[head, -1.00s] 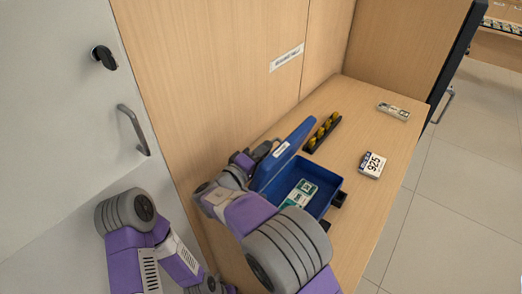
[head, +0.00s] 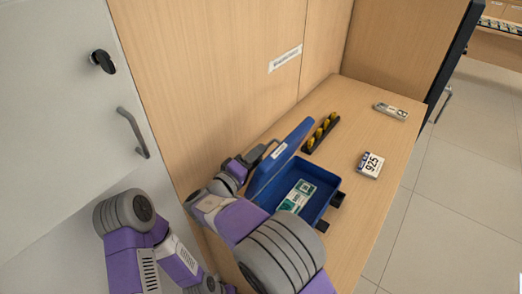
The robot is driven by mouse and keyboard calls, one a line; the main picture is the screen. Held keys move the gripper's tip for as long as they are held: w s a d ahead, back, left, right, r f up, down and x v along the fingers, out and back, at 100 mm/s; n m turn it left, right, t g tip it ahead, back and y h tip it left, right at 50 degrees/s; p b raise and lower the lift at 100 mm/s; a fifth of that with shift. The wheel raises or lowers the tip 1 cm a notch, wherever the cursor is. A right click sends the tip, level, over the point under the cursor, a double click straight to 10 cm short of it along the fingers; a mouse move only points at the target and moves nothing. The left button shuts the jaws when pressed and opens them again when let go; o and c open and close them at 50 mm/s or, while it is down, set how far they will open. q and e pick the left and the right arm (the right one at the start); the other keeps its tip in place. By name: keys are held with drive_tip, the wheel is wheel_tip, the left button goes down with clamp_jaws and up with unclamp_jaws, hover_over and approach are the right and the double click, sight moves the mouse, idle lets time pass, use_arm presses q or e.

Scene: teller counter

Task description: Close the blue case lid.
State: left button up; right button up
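The blue case (head: 322,202) sits on the wooden counter with its lid (head: 282,158) standing open, tilted up on the left side. A banknote bundle with green-and-white print (head: 297,196) lies inside. My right gripper (head: 266,150) is behind the lid, on its left side, close to its outer face. The lid and arm partly hide the fingers, so I cannot tell whether they touch it or are open. My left arm shows at the lower left; its gripper is not in view.
A black tray with several yellow pieces (head: 321,132) lies behind the case. A wooden panel (head: 225,80) rises at the left.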

drive_tip(key=v, duration=0.5)
drive_tip(key=shift+p, duration=0.4)
